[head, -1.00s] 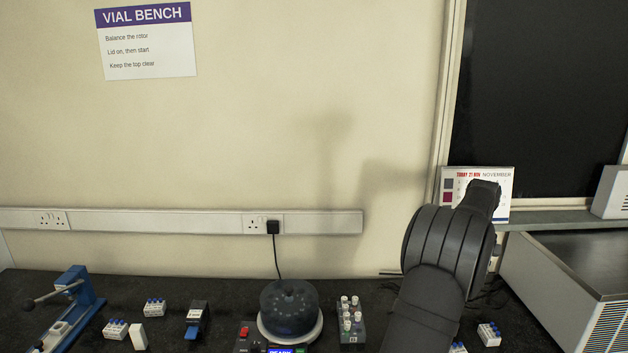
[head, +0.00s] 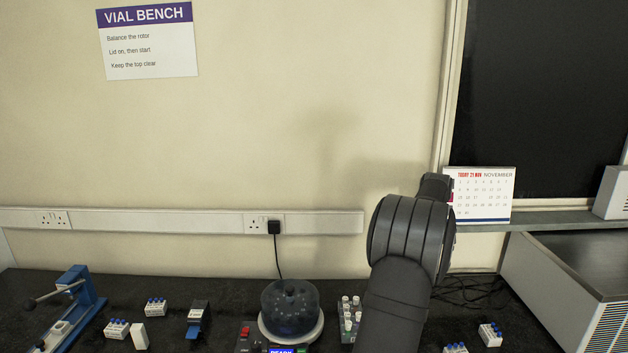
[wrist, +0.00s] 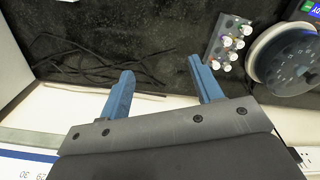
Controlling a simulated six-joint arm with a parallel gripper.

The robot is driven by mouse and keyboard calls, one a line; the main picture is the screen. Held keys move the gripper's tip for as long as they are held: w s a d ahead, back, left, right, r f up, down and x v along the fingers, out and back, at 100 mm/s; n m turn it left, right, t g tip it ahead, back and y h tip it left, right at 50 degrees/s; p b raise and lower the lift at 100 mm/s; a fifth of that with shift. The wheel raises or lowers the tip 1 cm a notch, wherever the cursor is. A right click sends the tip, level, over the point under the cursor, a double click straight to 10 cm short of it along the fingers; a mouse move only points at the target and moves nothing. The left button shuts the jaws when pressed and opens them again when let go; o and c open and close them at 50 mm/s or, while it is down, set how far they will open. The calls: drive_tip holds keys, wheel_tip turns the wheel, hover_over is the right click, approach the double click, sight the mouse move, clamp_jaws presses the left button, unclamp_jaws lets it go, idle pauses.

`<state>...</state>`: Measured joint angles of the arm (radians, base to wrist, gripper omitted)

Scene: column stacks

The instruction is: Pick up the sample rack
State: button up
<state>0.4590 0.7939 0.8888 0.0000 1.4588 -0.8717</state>
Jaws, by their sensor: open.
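A dark grey rack (head: 346,336) holding several white-capped vials stands upright on the bench, just right of the round centrifuge; I take it to be the sample rack. My arm hides its right part in the head view. The rack also shows in the wrist view (wrist: 215,52), at upper right, with coloured marks by the caps. My gripper (wrist: 160,68) has its two blue fingers spread apart with nothing between them. It is apart from the rack, which lies beyond the right finger in the picture. The fingers cannot be made out in the head view.
The centrifuge (head: 290,312) with its clear dome stands close beside the rack. Small white-and-blue vial blocks (head: 117,329) and a blue hand press (head: 75,305) are at left. Loose black cables (head: 465,290) lie at right, before a large metal-sided box (head: 560,285).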

drive_tip(key=shift+o, duration=0.5)
drive_tip(key=w+a+f+n, duration=0.15)
drive_tip(key=w+a, duration=0.35)
drive_tip(key=a, duration=0.6)
drive_tip(key=w+a+n, duration=0.2)
drive_tip(key=w+a, duration=0.2)
drive_tip(key=a, duration=0.7)
drive_tip(key=n+y, duration=0.4)
drive_tip(key=n, duration=0.5)
hover_over(115, 326)
drive_tip(key=d, duration=0.3)
wheel_tip(115, 326, down, 14)
drive_tip(key=shift+s+f, duration=0.1)
drive_tip(key=shift+f, duration=0.1)
drive_tip(key=shift+y, duration=0.3)
drive_tip(key=shift+x, duration=3.3)
drive_tip(key=c, duration=1.1)
